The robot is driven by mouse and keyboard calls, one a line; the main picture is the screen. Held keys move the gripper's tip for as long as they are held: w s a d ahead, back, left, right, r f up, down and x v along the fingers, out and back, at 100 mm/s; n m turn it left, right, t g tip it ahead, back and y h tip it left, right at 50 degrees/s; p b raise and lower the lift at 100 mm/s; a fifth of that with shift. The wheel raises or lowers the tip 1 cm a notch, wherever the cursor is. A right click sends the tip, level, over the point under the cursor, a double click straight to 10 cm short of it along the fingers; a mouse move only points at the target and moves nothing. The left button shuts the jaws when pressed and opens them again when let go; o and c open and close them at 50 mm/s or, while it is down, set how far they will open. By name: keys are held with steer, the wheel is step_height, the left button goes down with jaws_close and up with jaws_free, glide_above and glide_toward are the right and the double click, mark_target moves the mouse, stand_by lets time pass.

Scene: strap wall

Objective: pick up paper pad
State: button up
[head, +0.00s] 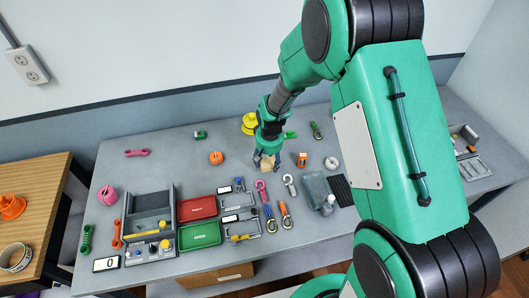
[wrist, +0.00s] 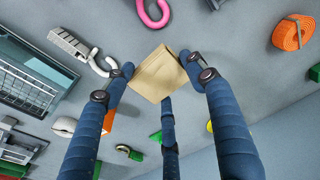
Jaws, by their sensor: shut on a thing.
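The paper pad (wrist: 158,74) is a small tan block. In the wrist view it sits between the fingertips of my gripper (wrist: 157,72), with a dark blue finger on each side and a third finger behind it. My gripper is shut on the pad. In the head view my gripper (head: 267,154) points down over the back middle of the grey table, and part of the pad (head: 266,163) shows under its fingers. I cannot tell whether the pad touches the table.
An orange strap roll (head: 216,158) lies left of my gripper, and an orange block (head: 302,159) lies to its right. A pink hook (head: 261,190) and a grey hook (head: 290,184) lie in front. Red (head: 197,208) and green (head: 199,236) trays stand front left. The back left table is mostly clear.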

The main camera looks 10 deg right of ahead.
steer(key=shift+s+d+r, duration=0.1)
steer(key=shift+s+r, duration=0.1)
steer(key=shift+s, duration=1.65)
